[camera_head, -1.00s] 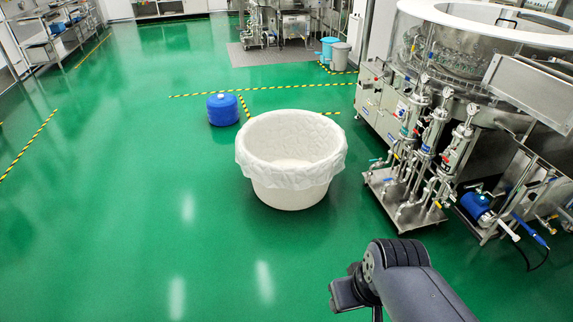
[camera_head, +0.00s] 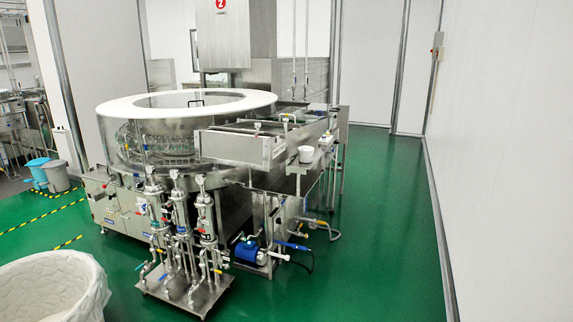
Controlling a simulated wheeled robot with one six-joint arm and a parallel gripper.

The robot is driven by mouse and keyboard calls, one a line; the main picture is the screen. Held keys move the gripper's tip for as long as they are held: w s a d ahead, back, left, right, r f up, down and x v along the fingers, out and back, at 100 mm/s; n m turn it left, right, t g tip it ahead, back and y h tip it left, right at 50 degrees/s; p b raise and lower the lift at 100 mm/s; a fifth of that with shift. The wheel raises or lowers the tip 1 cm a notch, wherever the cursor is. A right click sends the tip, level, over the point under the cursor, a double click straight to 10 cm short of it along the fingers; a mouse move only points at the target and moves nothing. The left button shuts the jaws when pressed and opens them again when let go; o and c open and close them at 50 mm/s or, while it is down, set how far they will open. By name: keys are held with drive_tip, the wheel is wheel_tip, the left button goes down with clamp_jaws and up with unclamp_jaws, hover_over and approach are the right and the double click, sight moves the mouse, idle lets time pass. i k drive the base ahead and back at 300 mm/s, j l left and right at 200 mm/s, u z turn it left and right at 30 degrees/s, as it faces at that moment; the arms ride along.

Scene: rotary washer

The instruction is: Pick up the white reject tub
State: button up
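A small white tub (camera_head: 305,155) stands upright at the near right edge of the washer's steel infeed table (camera_head: 240,147). A large white lined bin (camera_head: 55,290) stands on the floor at the lower left, cut off by the frame edge. I cannot tell from any label which is the reject tub. My gripper is out of view.
The round washer (camera_head: 185,125) fills the centre, with steel pipes and valves on a low stand (camera_head: 185,290) in front. A blue pump (camera_head: 247,251) sits low beside it. Green floor (camera_head: 370,260) is free on the right, up to a white wall (camera_head: 500,180).

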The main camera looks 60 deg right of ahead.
sight(306, 156)
drive_tip(key=z, duration=2)
